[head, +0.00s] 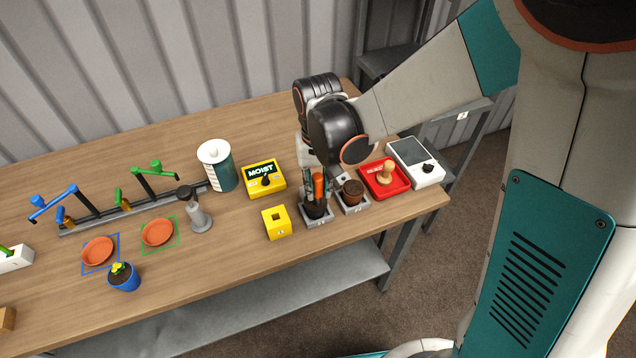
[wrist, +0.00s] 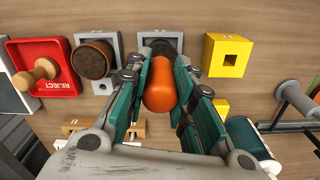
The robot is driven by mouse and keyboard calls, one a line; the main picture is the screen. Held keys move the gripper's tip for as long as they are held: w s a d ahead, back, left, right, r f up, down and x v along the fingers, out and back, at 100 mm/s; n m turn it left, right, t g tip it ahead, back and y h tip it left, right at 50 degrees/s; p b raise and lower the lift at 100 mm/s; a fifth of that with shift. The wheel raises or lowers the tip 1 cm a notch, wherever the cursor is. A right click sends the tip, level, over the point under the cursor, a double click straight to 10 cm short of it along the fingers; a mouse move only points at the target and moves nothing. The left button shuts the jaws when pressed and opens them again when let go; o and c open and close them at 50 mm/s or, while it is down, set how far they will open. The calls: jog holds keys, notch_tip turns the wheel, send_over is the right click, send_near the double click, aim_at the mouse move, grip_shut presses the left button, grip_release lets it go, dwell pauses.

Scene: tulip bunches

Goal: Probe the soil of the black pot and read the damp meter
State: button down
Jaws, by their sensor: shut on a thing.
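My gripper (wrist: 160,108) is shut on the orange probe handle (wrist: 159,92). In the head view the orange handle (head: 319,186) stands roughly upright over the black pot (head: 317,211), at the right part of the bench. The handle's lower end is close above the pot's soil. The probe's tip is hidden, so its depth cannot be told. The black pot sits in a grey square holder; in the wrist view the black pot (wrist: 160,46) is partly hidden behind my fingers. The yellow damp meter (head: 263,180), left of my gripper, shows the word MOIST on its dark display.
A terracotta pot (head: 352,192) stands close right of the black pot. Beyond are a red REJECT tray (head: 370,190) with a wooden-handled stamp and a white box (head: 415,163). A yellow holed block (head: 276,222) stands left. Bare bench lies in front of the teal canister (head: 222,170).

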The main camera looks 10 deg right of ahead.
jog(key=shift+r+p, duration=2.5)
jog(key=shift+r, duration=1)
